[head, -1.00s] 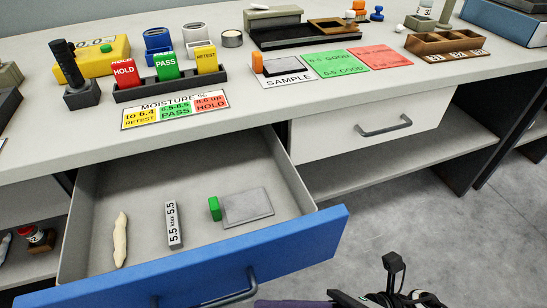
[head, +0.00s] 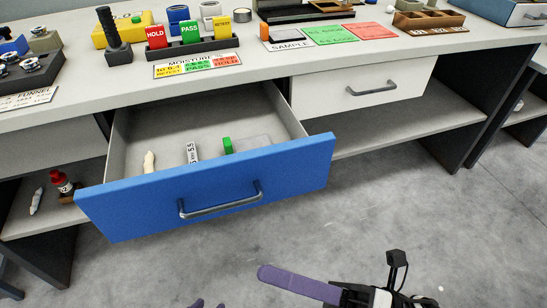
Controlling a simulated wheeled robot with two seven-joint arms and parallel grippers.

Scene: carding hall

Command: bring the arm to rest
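My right gripper (head: 298,284) is at the bottom of the head view, low over the floor and in front of the open blue-fronted drawer (head: 210,190). One long purple finger shows, pointing left, with its black body at the right. No second finger is clearly visible and nothing is seen held. It is apart from the drawer and its handle. At the bottom edge, small purple tips (head: 197,303) show, seemingly of my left gripper; the rest of it is out of frame. The drawer holds a pale twisted fibre piece (head: 149,162), a labelled bar (head: 191,152) and a green-ended plate (head: 228,146).
The bench (head: 270,62) carries a card rack (head: 190,47), a sample mat (head: 288,46) and a wooden tray (head: 430,23). A white drawer (head: 365,85) is shut. A red-capped bottle (head: 64,184) stands on the lower left shelf. The floor (head: 410,200) at right is clear.

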